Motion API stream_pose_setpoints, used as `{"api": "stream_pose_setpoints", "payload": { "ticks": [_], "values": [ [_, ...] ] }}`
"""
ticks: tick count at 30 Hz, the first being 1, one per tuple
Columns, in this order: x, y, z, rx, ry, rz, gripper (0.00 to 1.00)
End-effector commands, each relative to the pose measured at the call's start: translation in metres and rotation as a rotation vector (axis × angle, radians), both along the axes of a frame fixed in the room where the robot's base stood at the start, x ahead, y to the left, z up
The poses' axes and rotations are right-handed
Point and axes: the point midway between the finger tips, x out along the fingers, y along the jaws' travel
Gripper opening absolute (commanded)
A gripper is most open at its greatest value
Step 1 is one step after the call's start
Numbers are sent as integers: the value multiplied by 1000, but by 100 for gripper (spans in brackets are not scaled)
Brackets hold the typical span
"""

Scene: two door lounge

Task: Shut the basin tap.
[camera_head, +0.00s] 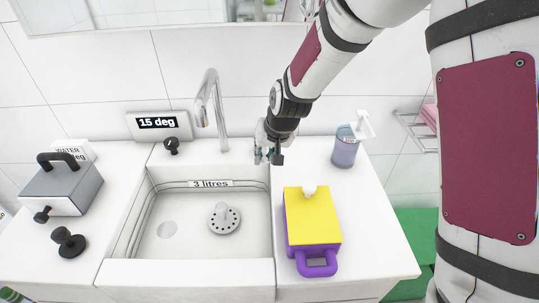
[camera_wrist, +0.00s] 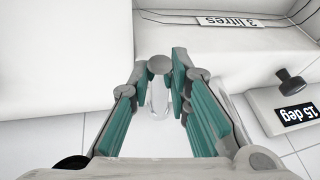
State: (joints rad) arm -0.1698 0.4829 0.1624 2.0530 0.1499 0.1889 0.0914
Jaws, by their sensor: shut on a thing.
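The basin (camera_head: 150,230) is a white sink marked "3 litres", set in the counter. Its chrome tap spout (camera_head: 216,95) rises behind the basin and curves over it. I cannot make out any water running from it. My gripper (camera_head: 268,154) is low over the counter, just right of the basin's back corner. In the wrist view, my gripper (camera_wrist: 160,66) has its teal-padded fingers closed on a round grey knob (camera_wrist: 159,63), which looks like the tap's handle. The knob's lower part is partly hidden between the fingers. In the head view my gripper hides the knob.
A "15 deg" display (camera_head: 158,123) with a black knob (camera_head: 171,145) stands behind the basin. A yellow and purple container (camera_head: 313,220) and a soap dispenser (camera_head: 345,150) stand to the right. A grey box (camera_head: 62,188) stands left. A perforated grey disc (camera_head: 225,218) lies in the basin.

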Motion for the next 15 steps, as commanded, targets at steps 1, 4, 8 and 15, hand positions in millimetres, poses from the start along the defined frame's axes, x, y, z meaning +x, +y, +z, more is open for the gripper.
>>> {"api": "stream_pose_setpoints", "payload": {
  "ticks": [1,4,8,15],
  "values": [
    [0,2,1,-1,-4,-20,0],
    [0,2,1,-1,-3,-62,0],
    [0,2,1,-1,-2,-101,0],
    [0,2,1,0,-2,-135,0]
  ]
}}
